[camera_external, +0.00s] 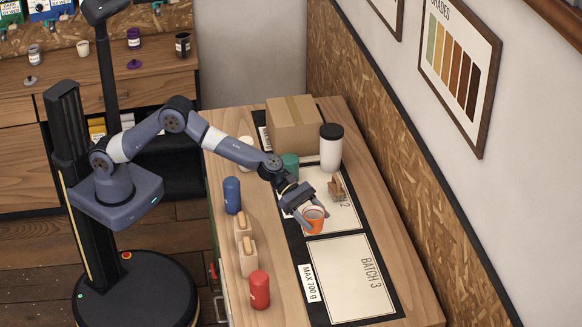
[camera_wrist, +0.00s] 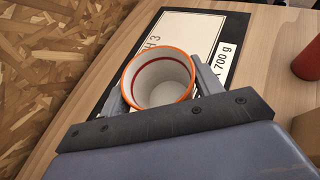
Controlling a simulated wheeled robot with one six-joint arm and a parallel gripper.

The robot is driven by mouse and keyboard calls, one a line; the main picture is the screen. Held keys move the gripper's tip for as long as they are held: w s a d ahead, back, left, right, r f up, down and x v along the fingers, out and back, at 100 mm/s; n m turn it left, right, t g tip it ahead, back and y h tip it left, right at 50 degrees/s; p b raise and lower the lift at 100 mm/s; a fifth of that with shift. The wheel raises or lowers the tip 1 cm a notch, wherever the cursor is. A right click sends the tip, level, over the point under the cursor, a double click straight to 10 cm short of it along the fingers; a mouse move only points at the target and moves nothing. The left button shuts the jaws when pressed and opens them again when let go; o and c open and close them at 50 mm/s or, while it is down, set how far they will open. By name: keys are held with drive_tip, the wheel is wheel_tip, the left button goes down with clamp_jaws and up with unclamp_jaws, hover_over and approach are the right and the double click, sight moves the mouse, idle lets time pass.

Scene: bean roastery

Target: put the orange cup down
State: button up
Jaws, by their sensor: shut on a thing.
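The orange cup (camera_external: 314,221) has a white inside and is between the fingers of my gripper (camera_external: 308,212). In the wrist view the cup (camera_wrist: 160,80) shows its orange rim and empty inside, with a finger of my gripper (camera_wrist: 162,92) on each side. The gripper is shut on it. In the external view the cup appears near the front edge of the batch 2 card (camera_external: 343,222), by the dark strip before the batch 3 card (camera_external: 350,275). I cannot tell whether its base touches the surface.
A small brown item (camera_external: 337,188) stands on the batch 2 card. A white canister with a black lid (camera_external: 330,150), a green canister (camera_external: 290,166) and a cardboard box (camera_external: 293,125) stand behind. Blue (camera_external: 232,195) and red (camera_external: 259,290) canisters line the left side. The batch 3 card is clear.

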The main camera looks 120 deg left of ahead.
drive_tip(key=shift+w+d+f, duration=0.25)
drive_tip(key=shift+w+d, duration=0.05)
drive_tip(key=shift+d, duration=0.05)
wheel_tip(320, 180, down, 9)
drive_tip(key=shift+f+b, duration=0.2)
drive_tip(key=shift+b, duration=0.25)
drive_tip(key=shift+f, duration=0.1)
drive_tip(key=shift+f, duration=0.15)
drive_tip(key=o, duration=1.1)
drive_tip(key=shift+r, duration=0.35)
drive_tip(key=shift+s, duration=0.3)
drive_tip(key=b+v, duration=0.3)
drive_tip(key=v, duration=0.8)
drive_tip(key=shift+s+r, duration=0.1)
drive_tip(key=shift+s, duration=0.05)
